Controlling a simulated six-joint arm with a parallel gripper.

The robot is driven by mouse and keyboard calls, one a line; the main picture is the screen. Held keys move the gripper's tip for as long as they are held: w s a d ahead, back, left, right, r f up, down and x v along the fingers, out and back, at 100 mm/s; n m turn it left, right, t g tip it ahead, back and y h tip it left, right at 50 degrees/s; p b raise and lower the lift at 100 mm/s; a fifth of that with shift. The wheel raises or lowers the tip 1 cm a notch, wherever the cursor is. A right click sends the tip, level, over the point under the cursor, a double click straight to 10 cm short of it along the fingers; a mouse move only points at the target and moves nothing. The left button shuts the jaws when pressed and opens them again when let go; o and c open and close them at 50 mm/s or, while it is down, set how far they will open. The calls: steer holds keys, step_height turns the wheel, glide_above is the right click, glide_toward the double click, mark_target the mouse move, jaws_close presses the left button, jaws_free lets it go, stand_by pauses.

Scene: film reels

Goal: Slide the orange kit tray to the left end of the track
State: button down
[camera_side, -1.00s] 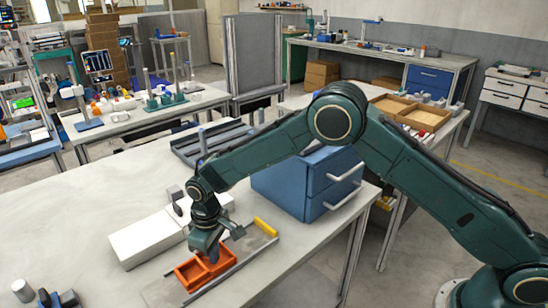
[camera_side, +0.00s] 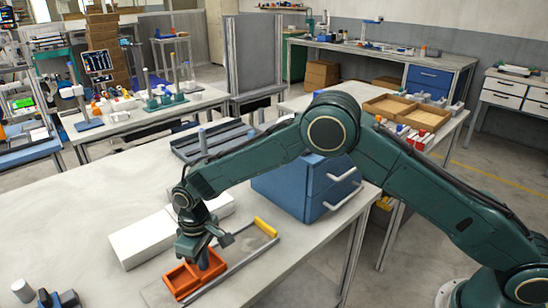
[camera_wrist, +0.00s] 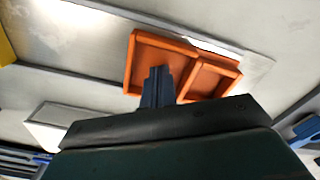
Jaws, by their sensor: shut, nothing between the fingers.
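The orange kit tray (camera_side: 181,279) sits on the track (camera_side: 233,268) near its left end in the side view. It has two compartments and looks empty of parts. My gripper (camera_side: 204,262) is shut and points down at the tray's right part. In the wrist view the tray (camera_wrist: 150,46) lies beyond my gripper (camera_wrist: 157,82), whose fingers overlap the larger compartment. Whether the fingertips touch a tray wall is hidden. A yellow block (camera_side: 266,227) marks the track's right end, away from the tray.
A long white box (camera_side: 140,243) lies behind the track. A blue drawer cabinet (camera_side: 288,189) stands to the right. Dark and grey parts (camera_side: 58,298) lie at the table's front left. The table left of the white box is clear.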

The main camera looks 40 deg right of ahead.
mark_target(192, 273)
steer(key=shift+s+a+f, duration=0.3)
steer(key=shift+a+f, duration=0.3)
steer(key=shift+a, duration=0.3)
steer(key=shift+s+a+f, duration=0.25)
steer(key=shift+a+f, duration=0.3)
steer(key=shift+a, duration=0.3)
steer(key=shift+r, duration=0.25)
steer(key=shift+w+d+r, duration=0.1)
steer(key=shift+d+r, duration=0.05)
steer(key=shift+r, duration=0.9)
steer(key=shift+w+d+r, duration=0.1)
steer(key=shift+d+r, duration=0.05)
steer(key=shift+r, duration=0.95)
steer(key=shift+w+d+r, duration=0.1)
steer(key=shift+d+r, duration=0.05)
steer(key=shift+r, duration=1.15)
steer(key=shift+r, duration=0.1)
